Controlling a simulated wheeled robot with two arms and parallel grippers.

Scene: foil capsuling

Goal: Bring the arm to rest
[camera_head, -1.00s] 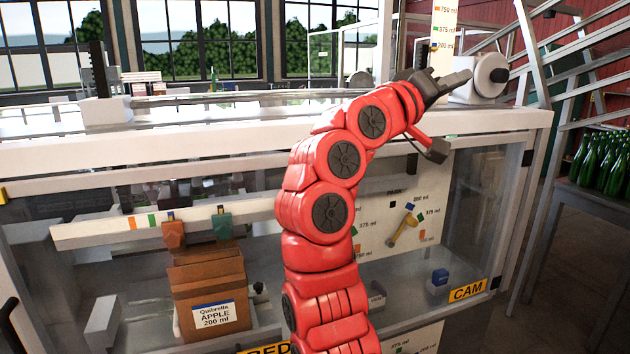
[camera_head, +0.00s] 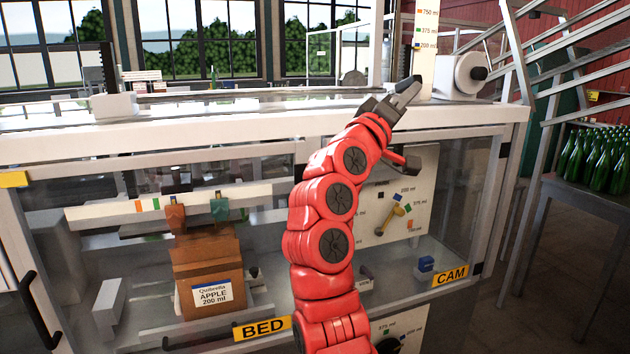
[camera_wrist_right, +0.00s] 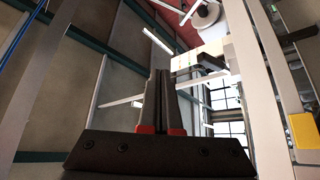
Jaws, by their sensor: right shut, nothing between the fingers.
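My right arm (camera_head: 338,200) is red and stretches up from the bottom of the head view, in front of the machine. My right gripper (camera_head: 408,92) is at its upper end, near the machine's white top edge and below the volume scale. It points up and to the right. In the right wrist view my right gripper (camera_wrist_right: 161,85) has its dark fingers together, with nothing between them. My left gripper is not in view.
The glass-fronted machine's white top beam (camera_head: 230,130) runs behind my arm. A brown Apple box (camera_head: 208,265) is inside. A white roll (camera_head: 465,74) stands at the top right. Green bottles (camera_head: 600,160) stand on a table at the right. Slanted metal rails (camera_head: 560,45) rise there.

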